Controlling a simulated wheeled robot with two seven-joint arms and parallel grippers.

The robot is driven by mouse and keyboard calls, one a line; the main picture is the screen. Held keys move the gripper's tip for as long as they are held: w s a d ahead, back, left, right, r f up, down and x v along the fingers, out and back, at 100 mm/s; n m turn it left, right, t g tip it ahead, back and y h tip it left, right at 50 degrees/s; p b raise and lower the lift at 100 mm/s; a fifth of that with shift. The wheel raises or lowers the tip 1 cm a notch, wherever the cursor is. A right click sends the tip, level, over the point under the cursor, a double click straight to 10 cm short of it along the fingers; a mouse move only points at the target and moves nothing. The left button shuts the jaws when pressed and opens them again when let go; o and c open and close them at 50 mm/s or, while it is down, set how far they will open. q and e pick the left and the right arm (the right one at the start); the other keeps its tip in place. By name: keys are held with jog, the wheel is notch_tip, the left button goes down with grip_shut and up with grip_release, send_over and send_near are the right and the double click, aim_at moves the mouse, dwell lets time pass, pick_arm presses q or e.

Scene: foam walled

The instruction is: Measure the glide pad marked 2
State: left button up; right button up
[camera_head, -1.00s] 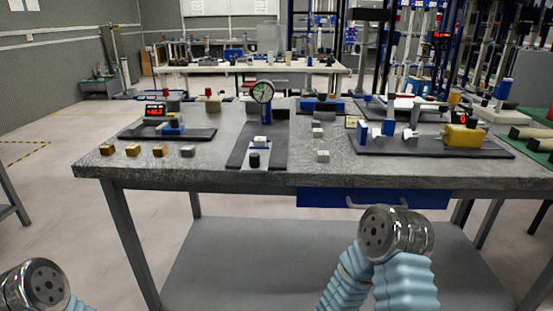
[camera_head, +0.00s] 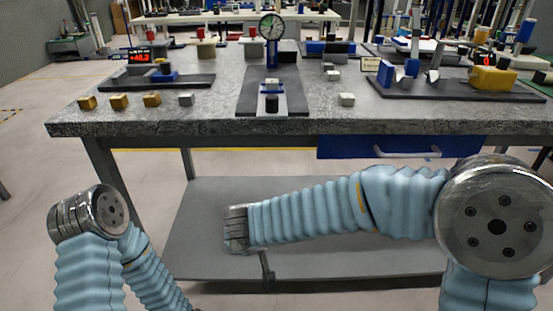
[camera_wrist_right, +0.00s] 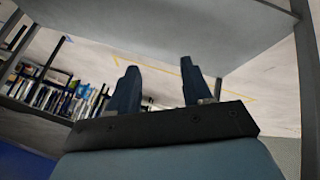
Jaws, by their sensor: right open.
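No marking "2" is legible on any small block, so I cannot tell which is the named pad. A pale grey block (camera_head: 346,99) lies right of the dial gauge (camera_head: 272,28), with smaller pale blocks (camera_head: 333,75) behind it. A grey cube (camera_head: 186,98) lies at the left beside brass cubes (camera_head: 119,101). The gauge stands on a dark plate (camera_head: 250,98), with a small pale piece below its dial. My right gripper (camera_wrist_right: 160,85) is open and empty in the wrist view, pointing toward the floor and table underside. My left gripper is out of view.
The grey worktop (camera_head: 215,121) has a front edge above a blue drawer (camera_head: 400,145) and a lower shelf (camera_head: 310,262). A red digital display (camera_head: 138,55) stands left. A yellow block (camera_head: 492,78) sits on a dark plate at right. Bare worktop lies along the front.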

notch_tip(320, 180, up, 16)
jog(key=a+m+t+b, duration=0.2)
jog(key=a+m+t, duration=0.1)
jog(key=t, duration=0.3)
jog(key=m+t+h, duration=0.2)
jog(key=m+t, duration=0.3)
send_near(270, 101)
jog(key=shift+n, duration=0.3)
jog(key=p+x, duration=0.3)
jog(key=x, duration=0.7)
jog(key=shift+w, duration=0.1)
jog(key=shift+w+d, duration=0.2)
jog(key=shift+w, duration=0.3)
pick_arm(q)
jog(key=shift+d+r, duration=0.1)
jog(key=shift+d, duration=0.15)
